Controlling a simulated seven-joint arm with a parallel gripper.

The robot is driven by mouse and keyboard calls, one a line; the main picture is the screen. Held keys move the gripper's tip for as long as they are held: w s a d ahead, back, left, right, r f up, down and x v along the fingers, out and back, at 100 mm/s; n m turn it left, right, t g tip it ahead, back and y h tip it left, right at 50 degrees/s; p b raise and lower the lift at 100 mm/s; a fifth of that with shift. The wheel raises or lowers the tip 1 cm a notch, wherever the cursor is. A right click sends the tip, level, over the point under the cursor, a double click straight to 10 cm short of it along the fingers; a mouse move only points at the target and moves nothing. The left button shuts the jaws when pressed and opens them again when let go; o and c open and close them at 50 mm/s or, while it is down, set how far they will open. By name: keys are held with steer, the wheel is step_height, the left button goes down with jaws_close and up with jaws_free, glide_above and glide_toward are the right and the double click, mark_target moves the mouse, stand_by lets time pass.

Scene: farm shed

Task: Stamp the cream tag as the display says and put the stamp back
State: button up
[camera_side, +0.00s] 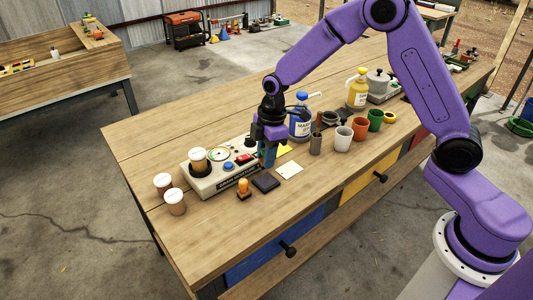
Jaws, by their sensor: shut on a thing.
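My gripper (268,147) points down over the middle of the bench, just right of the pale instrument box. It is shut on a narrow blue thing (268,160), apparently a stamp; its lower end is hard to make out. A stamp with an orange handle (243,187) stands upright at the front of the box. A dark flat pad (266,182) lies right of that stamp. The cream tag (289,170) lies flat right of the pad, in front and to the right of my gripper.
The instrument box (207,184) carries a dial, a blue button and a lidded jar. Two lidded cups (175,204) stand left of it. A dark holder (316,144) and several cups, including a white one (342,139), stand right.

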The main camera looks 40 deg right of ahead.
steer(key=shift+f, duration=2.35)
steer(key=shift+s+f, duration=0.1)
steer(key=shift+f, duration=0.5)
stand_by(0.4)
steer(key=shift+r, duration=3.55)
glide_above(288, 169)
steer(key=shift+s+d+f, duration=0.1)
steer(key=shift+d+f, duration=0.05)
steer(key=shift+f, duration=1.6)
steer(key=shift+s+d+f, duration=0.1)
steer(key=shift+f, duration=1.6)
steer(key=shift+f, duration=0.55)
